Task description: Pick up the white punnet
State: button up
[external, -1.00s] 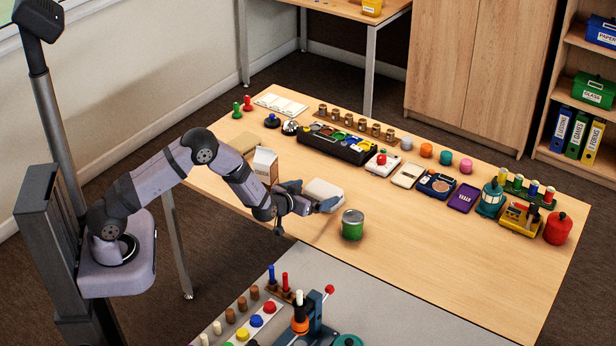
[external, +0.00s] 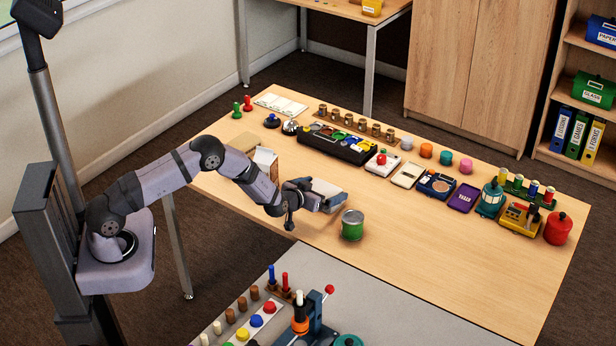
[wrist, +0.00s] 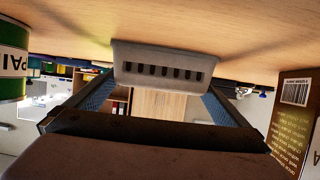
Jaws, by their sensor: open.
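The white punnet (external: 327,187) sits on the table, partly hidden by my gripper (external: 318,196) in the external view. In the wrist view, the punnet (wrist: 164,66) shows its slotted side directly ahead, with the tabletop along the top of the picture. My open gripper (wrist: 160,92) is level with the punnet, with one finger toward each end of that side. I cannot tell whether the fingers touch it.
A green paint can (external: 352,225) stands close to the punnet at the right; it also shows in the wrist view (wrist: 12,62). A carton (external: 266,160) stands at the left and also appears in the wrist view (wrist: 294,112). The table right of the can is clear.

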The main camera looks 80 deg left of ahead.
aim_at(323, 189)
jog(key=c, duration=0.8)
jog(key=shift+r+b, duration=0.4)
jog(key=shift+r, duration=4.65)
